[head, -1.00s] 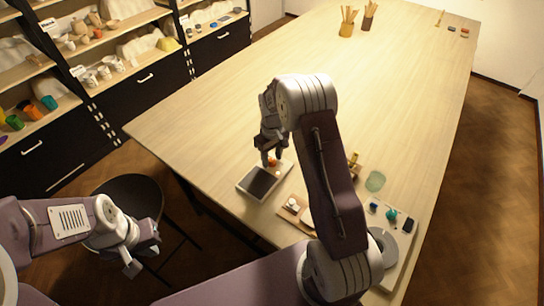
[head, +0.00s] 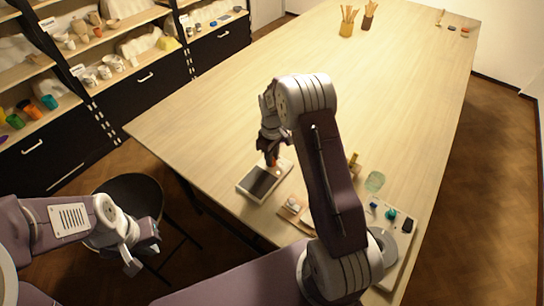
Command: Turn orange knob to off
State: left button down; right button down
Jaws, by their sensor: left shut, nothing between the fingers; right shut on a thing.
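The orange knob (head: 273,161) shows as a small orange patch between the fingertips of my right gripper (head: 271,160). It sits at the far edge of a small pale device with a dark panel (head: 259,182) on the table's near left part. My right gripper points down and is shut on the knob; its fingers cover most of it, so the knob's setting cannot be read. My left gripper (head: 134,263) is shut and empty, low at the left, beside the table and away from the device.
A dark round stool (head: 130,187) stands by the table's left edge, behind my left gripper. Right of the device are a small wooden tray (head: 291,213), a greenish glass (head: 375,181) and a pale board with a teal knob (head: 391,214). The table's middle (head: 340,90) is clear.

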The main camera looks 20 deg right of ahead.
jog(key=n, duration=0.4)
jog(key=shift+r+n+p, duration=0.1)
jog(key=shift+n+p, duration=0.2)
jog(key=shift+n, duration=2)
jog(key=c, duration=1.2)
grip_release()
notch_tip(320, 180, up, 9)
jog(key=b, duration=0.1)
